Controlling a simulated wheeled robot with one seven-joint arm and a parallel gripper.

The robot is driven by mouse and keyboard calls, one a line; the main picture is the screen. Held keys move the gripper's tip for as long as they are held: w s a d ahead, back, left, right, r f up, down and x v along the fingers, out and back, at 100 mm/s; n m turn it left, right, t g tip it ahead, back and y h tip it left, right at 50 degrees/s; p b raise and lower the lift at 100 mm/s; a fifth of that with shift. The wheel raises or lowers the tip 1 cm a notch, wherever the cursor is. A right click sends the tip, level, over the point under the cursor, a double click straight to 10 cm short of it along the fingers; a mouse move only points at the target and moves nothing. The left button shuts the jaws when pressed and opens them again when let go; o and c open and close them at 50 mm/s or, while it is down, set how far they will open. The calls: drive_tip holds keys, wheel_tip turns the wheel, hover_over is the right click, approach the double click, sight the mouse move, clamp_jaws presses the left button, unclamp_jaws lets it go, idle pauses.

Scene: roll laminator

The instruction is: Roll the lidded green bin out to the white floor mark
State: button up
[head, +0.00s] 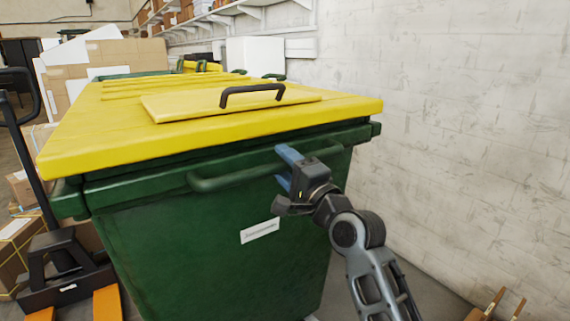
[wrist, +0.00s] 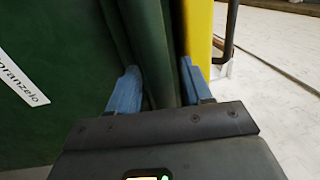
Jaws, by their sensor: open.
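The green bin (head: 200,260) stands in front of me with its yellow lid (head: 90,130) shut. The lid has a black handle (head: 252,90). A green bar handle (head: 225,181) runs along the bin's near side, just below the rim. My gripper (head: 287,168) is at the right part of this bar, with its blue fingers open. In the wrist view, the fingers of my gripper (wrist: 160,82) stand on either side of dark green bin parts, apparently the bar, with the yellow lid (wrist: 197,30) beyond the right finger. Contact cannot be told. The white floor mark is not visible.
A pale brick wall (head: 460,130) runs along the right. A pallet jack (head: 65,262) and cardboard boxes (head: 18,240) stand at the left. Wooden pieces (head: 495,303) lie at the bottom right. Little bare floor shows.

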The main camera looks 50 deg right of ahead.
drive_tip(key=shift+c, duration=0.5)
clamp_jaws()
